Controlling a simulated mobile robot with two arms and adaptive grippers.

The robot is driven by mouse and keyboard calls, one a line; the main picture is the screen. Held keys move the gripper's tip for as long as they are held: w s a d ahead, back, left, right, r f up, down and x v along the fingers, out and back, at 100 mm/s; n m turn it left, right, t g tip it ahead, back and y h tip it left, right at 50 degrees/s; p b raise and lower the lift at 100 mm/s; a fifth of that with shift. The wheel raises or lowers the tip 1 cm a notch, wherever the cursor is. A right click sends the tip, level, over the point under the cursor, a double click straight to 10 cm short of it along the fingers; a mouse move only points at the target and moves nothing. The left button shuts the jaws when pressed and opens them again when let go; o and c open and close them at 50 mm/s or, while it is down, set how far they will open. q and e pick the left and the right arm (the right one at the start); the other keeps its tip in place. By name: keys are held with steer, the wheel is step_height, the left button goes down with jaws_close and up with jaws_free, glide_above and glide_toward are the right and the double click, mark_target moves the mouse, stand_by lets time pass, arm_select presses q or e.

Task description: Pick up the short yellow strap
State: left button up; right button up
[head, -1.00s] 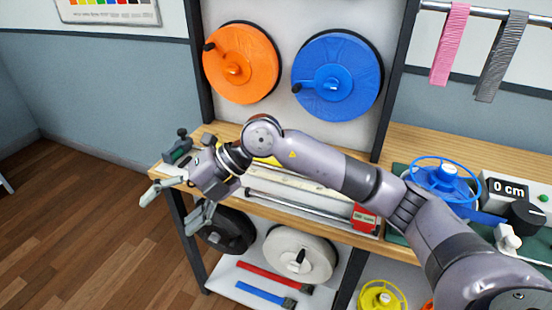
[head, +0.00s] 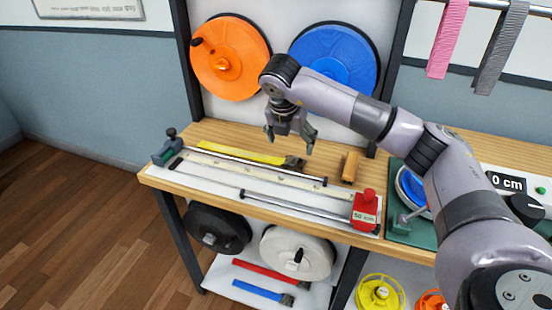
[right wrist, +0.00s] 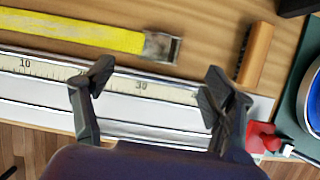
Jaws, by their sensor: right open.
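The short yellow strap (head: 240,152) lies flat on the wooden bench behind the measuring rail, with a metal buckle (head: 294,163) at its right end. In the right wrist view the yellow strap (right wrist: 75,32) runs across the upper left, and its buckle (right wrist: 161,47) lies above the space between my fingers. My right gripper (head: 289,138) is open and empty above the bench, over the buckle end. It also shows in the right wrist view (right wrist: 158,84), with its fingers spread over the ruler. My left gripper is not in view.
The measuring rail (head: 255,185) with a red stop block (head: 365,208) fills the bench front. A small wooden block (head: 350,167) stands right of the buckle. Orange (head: 230,60) and blue (head: 335,62) reels hang behind. Red (head: 262,271) and blue (head: 258,291) straps lie on the lower shelf.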

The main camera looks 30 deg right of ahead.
mark_target(294, 159)
steer(key=x, duration=0.3)
steer(key=shift+f, duration=0.1)
steer(key=shift+p+x, duration=0.75)
steer(key=shift+x, duration=2)
steer(key=shift+d, duration=0.1)
steer(key=shift+c, duration=0.2)
steer(key=c, duration=1.3)
